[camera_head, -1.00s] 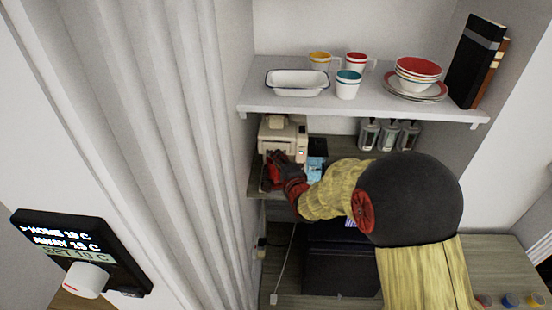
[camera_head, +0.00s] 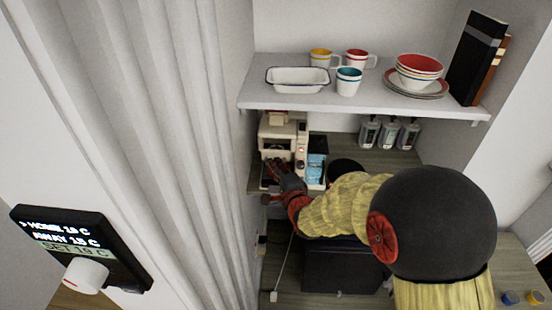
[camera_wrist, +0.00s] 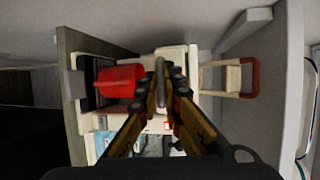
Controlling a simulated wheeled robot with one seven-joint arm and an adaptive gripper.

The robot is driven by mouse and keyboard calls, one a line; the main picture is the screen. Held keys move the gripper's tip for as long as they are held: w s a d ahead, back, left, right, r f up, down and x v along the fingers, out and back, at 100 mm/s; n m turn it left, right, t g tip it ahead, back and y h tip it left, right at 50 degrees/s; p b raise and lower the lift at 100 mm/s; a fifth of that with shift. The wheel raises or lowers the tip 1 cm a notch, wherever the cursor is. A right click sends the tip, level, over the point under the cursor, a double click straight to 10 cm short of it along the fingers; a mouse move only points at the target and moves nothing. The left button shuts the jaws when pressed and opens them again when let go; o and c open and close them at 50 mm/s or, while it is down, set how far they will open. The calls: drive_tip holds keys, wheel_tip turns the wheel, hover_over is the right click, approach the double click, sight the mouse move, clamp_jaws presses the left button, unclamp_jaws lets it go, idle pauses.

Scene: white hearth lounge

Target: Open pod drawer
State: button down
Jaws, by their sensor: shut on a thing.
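The cream coffee machine (camera_head: 277,133) stands on the counter below the shelf, left of centre. It also fills the middle of the wrist view (camera_wrist: 177,57). My gripper (camera_head: 272,170) is at the front of the machine. In the wrist view my gripper (camera_wrist: 161,92) is shut on a grey upright bar handle (camera_wrist: 160,70). I cannot tell for certain whether this bar belongs to the pod drawer. A red cup (camera_wrist: 119,81) lies just left of the fingers, close to a dark tray. Light blue packs (camera_head: 316,167) sit at the machine's right side.
A shelf (camera_head: 375,96) above holds a white dish (camera_head: 297,80), cups, bowls and books. A ribbed wall (camera_head: 150,120) is close on the left. A thermostat (camera_head: 70,250) is at lower left.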

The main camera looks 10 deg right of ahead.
drive_tip(key=shift+s+a+f, duration=0.1)
drive_tip(key=shift+s+a, duration=0.1)
drive_tip(key=shift+s, duration=0.35)
drive_tip(key=shift+s+a, duration=0.15)
drive_tip(key=shift+s, duration=0.4)
drive_tip(key=c, duration=2)
unclamp_jaws()
drive_tip(key=shift+o, duration=0.2)
drive_tip(key=s+d+r, duration=0.1)
drive_tip(key=s+r, duration=0.1)
drive_tip(key=s, duration=0.9)
drive_tip(key=shift+s, duration=0.35)
drive_tip(key=shift+r, duration=0.1)
